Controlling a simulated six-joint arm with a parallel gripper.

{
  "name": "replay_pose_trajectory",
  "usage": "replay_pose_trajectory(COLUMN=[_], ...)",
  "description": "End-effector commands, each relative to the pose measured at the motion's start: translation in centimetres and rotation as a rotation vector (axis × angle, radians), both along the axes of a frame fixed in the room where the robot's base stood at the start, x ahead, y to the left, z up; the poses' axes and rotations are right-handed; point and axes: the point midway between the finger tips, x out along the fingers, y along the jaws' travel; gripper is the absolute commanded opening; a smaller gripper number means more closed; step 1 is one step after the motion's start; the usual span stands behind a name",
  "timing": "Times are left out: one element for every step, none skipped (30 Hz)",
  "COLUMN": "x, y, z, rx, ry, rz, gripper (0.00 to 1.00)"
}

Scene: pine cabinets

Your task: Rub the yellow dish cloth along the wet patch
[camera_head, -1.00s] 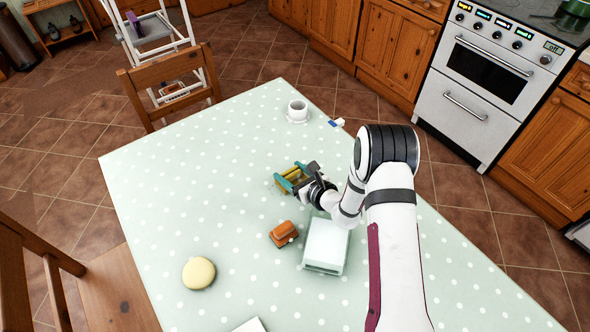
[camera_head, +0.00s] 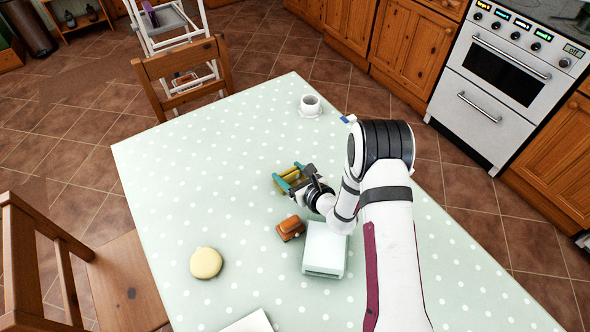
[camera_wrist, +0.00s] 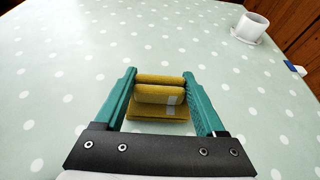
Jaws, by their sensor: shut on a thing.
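The yellow dish cloth (camera_wrist: 160,94) is a folded, mustard-yellow bundle between the green fingers of my gripper (camera_wrist: 164,88) in the wrist view. My gripper is shut on it. In the head view my gripper (camera_head: 291,180) is low over the middle of the polka-dot table, with a little of the cloth's yellow showing between the fingers. I cannot tell whether the cloth touches the tabletop. I cannot make out a wet patch on the tablecloth in either view.
A white cup on a saucer (camera_head: 310,108) stands at the far edge, beside a small blue-and-white item (camera_head: 348,119). A brown object (camera_head: 290,228) and a pale box (camera_head: 325,249) lie near my arm. A round yellow thing (camera_head: 206,263) is at left. The table's (camera_head: 190,160) far left is clear.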

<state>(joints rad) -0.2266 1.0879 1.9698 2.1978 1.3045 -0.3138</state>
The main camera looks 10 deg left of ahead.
Motion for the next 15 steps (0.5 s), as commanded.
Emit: replay_pose_trajectory(x=[-0.2,-0.1,-0.1,-0.1,-0.1,-0.1,-0.1,-0.1,-0.2,-0.3,-0.4,-0.7,-0.9,-1.1,-1.3], y=[0.1,0.0,0.0,0.0,0.0,0.0,0.0,0.0,0.1,0.2,0.4,0.6,0.8,1.1,1.2], z=[-0.1,-0.1,-0.1,-0.1,-0.1,-0.1,-0.1,-0.1,-0.1,-0.1,-0.1,-0.1,-0.1,-0.1,-0.1], rx=[-0.002,-0.002,-0.002,-0.002,-0.002,-0.002,-0.002,-0.002,-0.002,-0.002,-0.002,-0.002,-0.002,-0.001,-0.001], ry=[0.003,0.003,0.002,0.002,0.002,0.002,0.002,0.002,0.002,0.003,0.003,0.003,0.003,0.003,0.003], rz=[0.002,0.002,0.001,0.001,0.001,0.001,0.001,0.001,0.001,0.002,0.002,0.002,0.002,0.003,0.001], gripper=[0.0,0.0,0.0,0.0,0.0,0.0,0.0,0.0,0.0,0.0,0.0,0.0,0.0,0.0,0.0])
